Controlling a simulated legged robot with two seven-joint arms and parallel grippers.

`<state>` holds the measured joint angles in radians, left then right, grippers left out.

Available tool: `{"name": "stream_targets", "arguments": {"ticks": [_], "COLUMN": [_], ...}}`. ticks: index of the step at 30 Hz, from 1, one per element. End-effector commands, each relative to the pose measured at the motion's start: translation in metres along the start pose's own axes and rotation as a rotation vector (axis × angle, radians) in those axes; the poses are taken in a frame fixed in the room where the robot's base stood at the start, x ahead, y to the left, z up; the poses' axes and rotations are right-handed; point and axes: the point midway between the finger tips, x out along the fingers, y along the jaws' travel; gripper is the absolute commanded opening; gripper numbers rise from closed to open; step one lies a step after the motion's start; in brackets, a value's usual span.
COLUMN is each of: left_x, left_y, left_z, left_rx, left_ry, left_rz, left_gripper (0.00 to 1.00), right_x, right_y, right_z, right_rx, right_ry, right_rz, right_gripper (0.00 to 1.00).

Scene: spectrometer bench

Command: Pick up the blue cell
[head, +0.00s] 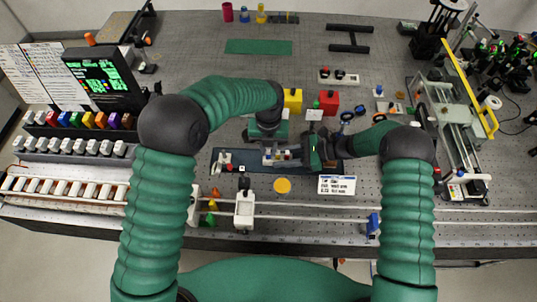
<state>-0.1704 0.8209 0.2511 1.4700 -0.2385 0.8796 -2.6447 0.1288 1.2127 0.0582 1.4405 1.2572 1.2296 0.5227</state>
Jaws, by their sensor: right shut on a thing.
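My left gripper (268,147) points down over a dark holder (227,160) at the middle of the bench, and I cannot see whether its fingers are apart. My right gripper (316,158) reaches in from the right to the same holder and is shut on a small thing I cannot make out. Small white, red and bluish parts (277,155) show between the two grippers. I cannot tell which of them is the blue cell. Blue pieces (65,119) stand in a row of coloured ones at the left. A blue block (373,224) sits on the front rail.
A yellow cube (292,100) and a red cube (329,102) stand behind the grippers. A dark monitor (103,78) and racks of white pieces (65,190) fill the left. A rail assembly with a yellow bar (466,85) stands right. A white label card (337,185) lies in front.

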Motion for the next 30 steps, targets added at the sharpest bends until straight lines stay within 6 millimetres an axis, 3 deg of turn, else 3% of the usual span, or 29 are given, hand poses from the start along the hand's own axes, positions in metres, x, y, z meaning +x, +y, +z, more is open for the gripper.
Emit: {"name": "stream_targets", "arguments": {"ticks": [6,10,23,26,30], "left_x": [0.001,0.001,-0.002,-0.015,-0.049], "left_y": [0.0,0.0,0.0,0.0,0.001], "left_z": [0.0,0.0,0.001,0.002,0.002], "left_rx": [0.0,-0.001,-0.001,-0.002,-0.002], "left_ry": [-0.001,-0.001,-0.002,-0.005,-0.007], "left_rz": [0.0,0.0,0.0,-0.001,-0.001], "left_gripper": [0.17,0.0,0.0,0.0,0.0], "right_x": [0.0,0.0,0.0,0.0,0.0], "right_y": [0.0,0.0,0.0,0.0,0.0], "right_z": [0.0,0.0,0.0,0.0,0.0], "right_rx": [0.0,0.0,0.0,0.0,0.0], "right_ry": [0.001,0.001,0.001,0.001,0.001], "right_rz": [-0.001,0.0,0.0,0.0,-0.001], "right_gripper": [0.0,0.0,0.0,0.0,0.0]}}
